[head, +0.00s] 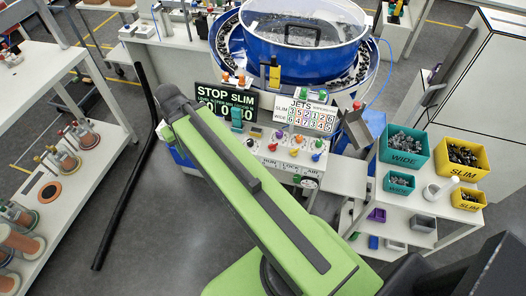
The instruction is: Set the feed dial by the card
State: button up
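The white card (305,114) headed JETS stands behind the control panel, with a SLIM row and a WIDE row of coloured digits too small to read surely. The black display (226,103) left of it reads STOP SLIM, with green digits below that look like zeros. The control panel (290,163) has several coloured knobs and small labels; I cannot tell which is the feed dial or where it points. My green arm crosses in front of the panel's left part and hides some of it. My gripper is not visible.
A blue bowl feeder (290,48) with a clear cover stands behind the panel. On the right are teal WIDE bins (404,150) and yellow SLIM bins (459,155) with parts. A shelf with spools (72,165) is at left. A dark bent bar (125,190) shows over open floor.

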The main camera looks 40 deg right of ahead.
aim_at(250, 142)
jog(key=u, duration=1.1)
jog(key=k, duration=0.1)
jog(key=z, duration=2.7)
jog(key=k, duration=1.45)
jog(key=u, duration=1.45)
jog(key=i, duration=1.65)
jog(key=u, duration=0.15)
